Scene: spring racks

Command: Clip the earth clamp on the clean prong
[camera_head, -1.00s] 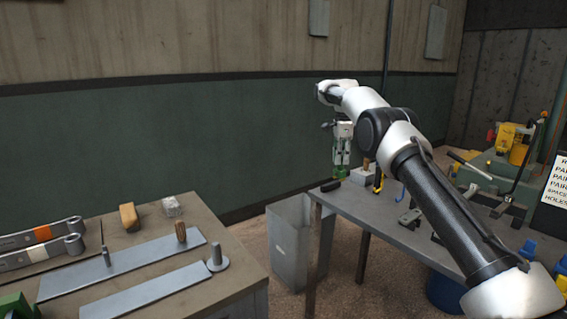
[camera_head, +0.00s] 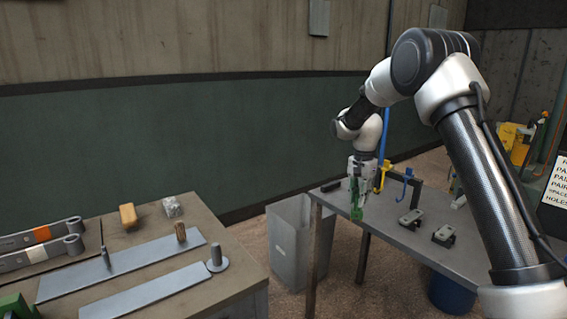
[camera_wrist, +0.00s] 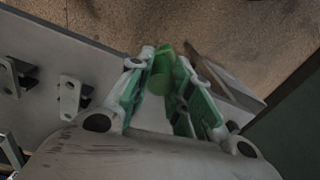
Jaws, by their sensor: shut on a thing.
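My gripper (camera_head: 357,196) is shut on a green thing (camera_head: 356,213), likely the earth clamp, near the end of the right-hand table. In the wrist view, the green thing (camera_wrist: 162,72) sits between the fingertips, its shape only partly seen. On the left bench, a bare grey prong (camera_head: 215,257) stands upright on a round base at the end of a flat metal strip. A brown, rusty-looking prong (camera_head: 181,232) stands on the longer strip (camera_head: 125,264) behind it. My gripper is well away from both prongs, to their right and farther back.
The left bench (camera_head: 238,272) also bears a tan block (camera_head: 128,216), a grey lump (camera_head: 172,206) and banded bars (camera_head: 42,257). A grey bin (camera_head: 289,248) stands between bench and table. Yellow (camera_head: 382,176) and blue (camera_head: 402,186) hooks and two small clips (camera_head: 410,219) are on the right table.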

